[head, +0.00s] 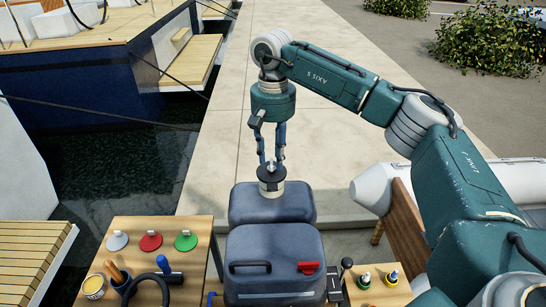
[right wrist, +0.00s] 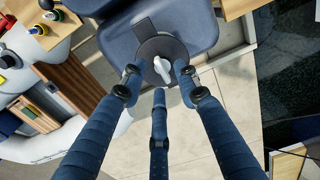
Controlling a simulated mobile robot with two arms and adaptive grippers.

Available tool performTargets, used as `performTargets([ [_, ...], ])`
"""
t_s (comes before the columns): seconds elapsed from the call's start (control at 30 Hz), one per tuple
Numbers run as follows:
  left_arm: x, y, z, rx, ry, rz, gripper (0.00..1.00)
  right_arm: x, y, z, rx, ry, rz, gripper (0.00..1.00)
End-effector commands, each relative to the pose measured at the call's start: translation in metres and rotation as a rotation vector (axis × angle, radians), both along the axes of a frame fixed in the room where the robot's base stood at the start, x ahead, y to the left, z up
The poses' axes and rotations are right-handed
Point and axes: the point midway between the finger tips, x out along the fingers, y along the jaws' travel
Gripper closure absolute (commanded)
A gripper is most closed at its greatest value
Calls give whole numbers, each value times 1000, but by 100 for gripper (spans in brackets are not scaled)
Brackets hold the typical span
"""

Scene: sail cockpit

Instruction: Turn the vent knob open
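The vent knob (head: 271,178) is a dark disc on a pale round base, on top of the rear part of a blue housing (head: 268,205). In the right wrist view a light grey grip (right wrist: 163,68) stands on its dark disc (right wrist: 175,48). My right gripper (head: 270,160) reaches down from above, its fingertips just over the knob. In the right wrist view its dark blue fingers (right wrist: 158,80) are spread on either side of the grip, with a third finger below it. Gaps show between fingertips and grip; contact cannot be told for sure. My left gripper is out of view.
The housing's front part carries a black handle (head: 250,267) and a red latch (head: 308,267). A wooden table (head: 195,227) on the left holds coloured discs and tools. Small bottles stand on the right. A grey inflatable boat (head: 370,190) lies right; the paved dock behind is clear.

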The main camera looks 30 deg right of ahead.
Motion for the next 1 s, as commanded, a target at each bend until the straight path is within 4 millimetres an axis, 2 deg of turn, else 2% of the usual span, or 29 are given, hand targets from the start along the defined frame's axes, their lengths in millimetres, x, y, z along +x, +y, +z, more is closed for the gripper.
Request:
performTargets([
  [0.3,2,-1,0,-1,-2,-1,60,1,1,68,2,-6,0,69],
  [0.5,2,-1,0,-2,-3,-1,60,1,1,98,1,-4,1,69],
  [0.7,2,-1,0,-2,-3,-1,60,0,0,108,1,-2,1,69],
  [1.0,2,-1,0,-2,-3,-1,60,0,0,108,1,-3,1,69],
])
